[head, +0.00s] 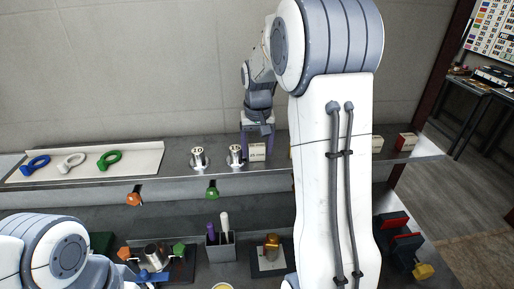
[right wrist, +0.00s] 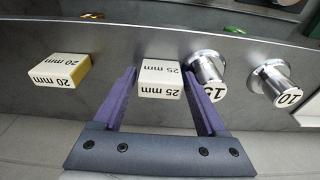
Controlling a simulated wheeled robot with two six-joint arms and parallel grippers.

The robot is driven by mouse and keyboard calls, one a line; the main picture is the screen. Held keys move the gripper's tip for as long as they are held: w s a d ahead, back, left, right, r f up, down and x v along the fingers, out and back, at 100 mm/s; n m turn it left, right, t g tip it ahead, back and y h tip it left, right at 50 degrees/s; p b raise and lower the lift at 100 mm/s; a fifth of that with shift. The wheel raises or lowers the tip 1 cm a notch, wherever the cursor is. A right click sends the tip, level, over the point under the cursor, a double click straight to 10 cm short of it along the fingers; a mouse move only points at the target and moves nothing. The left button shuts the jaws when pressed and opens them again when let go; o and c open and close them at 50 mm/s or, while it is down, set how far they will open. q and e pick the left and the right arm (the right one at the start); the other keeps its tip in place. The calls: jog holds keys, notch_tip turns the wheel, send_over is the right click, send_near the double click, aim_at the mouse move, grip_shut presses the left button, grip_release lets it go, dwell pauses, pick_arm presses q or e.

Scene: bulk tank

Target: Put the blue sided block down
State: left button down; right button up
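A white block marked 25 mm (right wrist: 160,80) is between the two purple fingers of my right gripper (right wrist: 160,76). The fingers sit close along both its sides and appear shut on it. In the head view the block (head: 257,152) is at the grey shelf (head: 320,160), under my right gripper (head: 257,135). I cannot tell whether it rests on the shelf or hangs just above it. No blue side shows on it. My left arm is at the lower left of the head view, and its gripper is not in view.
Two metal cylinders marked 15 (right wrist: 207,75) and 10 (right wrist: 270,82) stand beside the held block. A 20 mm block with a yellow side (right wrist: 60,72) is on its other side. A red-sided block (head: 405,142) stands near the shelf's right end. A tray (head: 135,155) holds coloured ring-ended pieces.

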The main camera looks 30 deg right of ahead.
jog(key=shift+r, duration=0.7)
notch_tip(320, 180, up, 11)
jog(key=s+b, duration=0.1)
jog(key=s, duration=0.1)
jog(key=s+a+f+n+y, duration=0.1)
jog(key=s+a+f+n, duration=0.25)
jog(key=a, duration=0.65)
jog(key=s+a+f+n, duration=0.3)
jog(key=s+a, duration=0.1)
jog(key=a, duration=0.7)
jog(key=s+a+f+n, duration=0.3)
jog(key=s+f, duration=0.1)
jog(key=s, duration=0.4)
jog(key=s+a+f+n+g, duration=0.1)
jog(key=s+a+f+n, duration=0.2)
jog(key=s, duration=0.6)
jog(key=shift+a+f+g+y, duration=0.35)
jog(key=shift+a+f, duration=0.3)
jog(key=shift+f, duration=0.25)
